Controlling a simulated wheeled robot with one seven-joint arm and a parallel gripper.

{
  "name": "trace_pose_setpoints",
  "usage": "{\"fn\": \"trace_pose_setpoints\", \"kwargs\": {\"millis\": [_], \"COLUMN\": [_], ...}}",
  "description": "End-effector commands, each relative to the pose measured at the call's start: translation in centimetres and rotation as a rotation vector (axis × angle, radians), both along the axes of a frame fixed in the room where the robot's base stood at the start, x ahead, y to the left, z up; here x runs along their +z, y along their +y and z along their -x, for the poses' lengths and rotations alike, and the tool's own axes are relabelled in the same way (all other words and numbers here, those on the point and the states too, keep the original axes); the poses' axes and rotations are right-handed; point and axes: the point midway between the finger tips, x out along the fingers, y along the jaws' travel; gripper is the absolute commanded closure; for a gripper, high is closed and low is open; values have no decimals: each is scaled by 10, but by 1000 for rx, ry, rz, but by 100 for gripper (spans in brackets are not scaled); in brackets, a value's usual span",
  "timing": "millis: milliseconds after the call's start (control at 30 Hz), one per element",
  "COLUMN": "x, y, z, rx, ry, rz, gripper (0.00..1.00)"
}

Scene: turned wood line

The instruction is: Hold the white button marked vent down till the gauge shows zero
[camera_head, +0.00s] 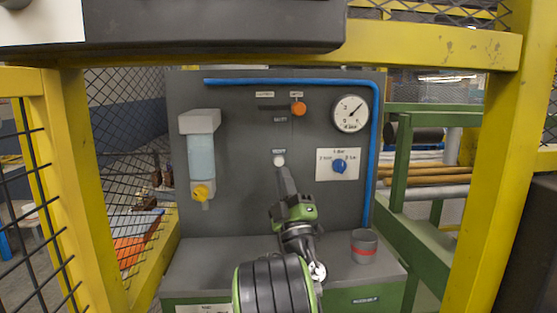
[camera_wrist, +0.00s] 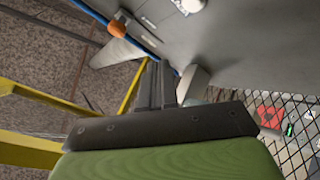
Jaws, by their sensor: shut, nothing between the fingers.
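The white button (camera_head: 279,160) is on the grey upright panel in the head view, under a small label too small to read. My gripper (camera_head: 281,169) is shut and empty, its fingertips just below the button in the picture. Whether they touch it or stand short of it, I cannot tell. The round gauge (camera_head: 350,114) is at the panel's upper right; its dark needle points up and right, away from the 0 mark at the lower left. In the wrist view my closed fingers (camera_wrist: 155,82) reach upward; the button is not clearly identifiable there.
An orange knob (camera_head: 298,109) is above the button and a blue knob (camera_head: 340,166) to its right. A clear bowl unit (camera_head: 201,155) hangs at left. A blue pipe (camera_head: 374,150) runs along the right. A grey cup (camera_head: 364,246) stands on the ledge. Yellow posts (camera_head: 495,160) frame the opening.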

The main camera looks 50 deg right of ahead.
Motion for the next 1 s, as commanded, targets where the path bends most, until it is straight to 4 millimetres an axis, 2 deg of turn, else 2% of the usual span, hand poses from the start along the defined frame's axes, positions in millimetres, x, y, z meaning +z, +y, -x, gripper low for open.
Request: {"fn": "trace_pose_setpoints", "kwargs": {"millis": [100,400,1000], "x": [4,4,0], "y": [-12,-37,-41], "z": [-15,-44,-48], "rx": [1,0,1], "ry": [2,0,-1], "rz": [-2,-1,-2], "gripper": [100,100,100]}}
